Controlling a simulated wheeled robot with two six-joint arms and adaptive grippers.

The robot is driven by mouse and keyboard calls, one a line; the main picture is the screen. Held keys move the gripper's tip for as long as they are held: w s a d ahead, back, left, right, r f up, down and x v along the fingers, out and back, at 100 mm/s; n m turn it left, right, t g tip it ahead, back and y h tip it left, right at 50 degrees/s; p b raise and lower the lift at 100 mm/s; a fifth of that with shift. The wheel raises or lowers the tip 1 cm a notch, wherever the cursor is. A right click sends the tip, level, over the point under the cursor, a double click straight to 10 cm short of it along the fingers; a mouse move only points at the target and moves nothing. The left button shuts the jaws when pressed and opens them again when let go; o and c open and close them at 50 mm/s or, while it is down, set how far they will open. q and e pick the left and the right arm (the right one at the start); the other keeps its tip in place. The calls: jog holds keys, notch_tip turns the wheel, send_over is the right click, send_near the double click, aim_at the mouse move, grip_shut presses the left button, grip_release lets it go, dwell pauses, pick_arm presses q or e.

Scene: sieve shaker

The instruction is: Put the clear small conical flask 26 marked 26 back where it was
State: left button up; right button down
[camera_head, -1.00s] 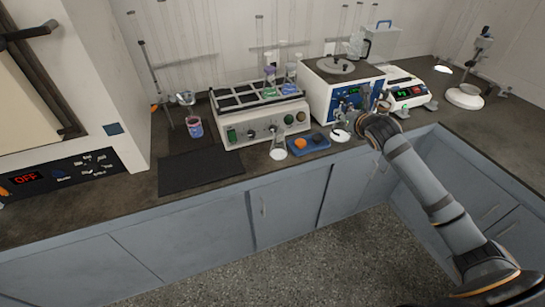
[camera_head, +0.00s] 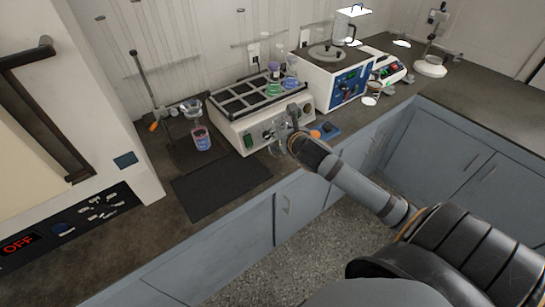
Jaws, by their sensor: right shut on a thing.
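My right gripper (camera_head: 284,124) is in front of the shaker's front panel, near its right end. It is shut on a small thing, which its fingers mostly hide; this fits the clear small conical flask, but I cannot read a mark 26. A clear glass shape (camera_head: 275,149) shows just below the gripper at the counter's front. I cannot tell whether it is held or stands apart. A flask with green liquid (camera_head: 274,86) and one with blue liquid (camera_head: 291,77) stand on the shaker's rack (camera_head: 241,100). My left gripper is not in view.
A blue tray (camera_head: 329,131) with an orange item lies right of the gripper. A white machine (camera_head: 331,80) and a balance (camera_head: 387,70) stand to the right.

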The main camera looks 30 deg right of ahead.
jog(key=s+a+r+m+h, duration=0.1)
jog(key=s+a+r, duration=0.1)
jog(key=s+a, duration=0.35)
jog(key=w+d+f, duration=0.1)
jog(key=w, duration=0.1)
jog(key=w+d+f+p, duration=0.1)
jog(key=w+d, duration=0.1)
jog(key=w+d+f, duration=0.2)
jog(key=shift+w+d+p, duration=0.1)
jog(key=shift+w+p, duration=0.3)
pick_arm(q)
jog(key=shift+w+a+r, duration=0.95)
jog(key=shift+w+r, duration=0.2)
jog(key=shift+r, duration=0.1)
pick_arm(e)
jog(key=shift+w+d+f, duration=0.3)
jog(key=shift+w+f, duration=0.45)
jog(key=shift+f, duration=0.75)
jog(key=shift+w+d+f, duration=0.35)
jog(key=shift+w+f, duration=0.35)
jog(key=shift+f, duration=0.8)
jog(key=shift+w+d+f, duration=0.3)
jog(key=shift+w+f, duration=0.45)
jog(key=shift+f, duration=0.75)
jog(key=shift+f, duration=0.15)
jog(key=c, duration=0.9)
grip_release()
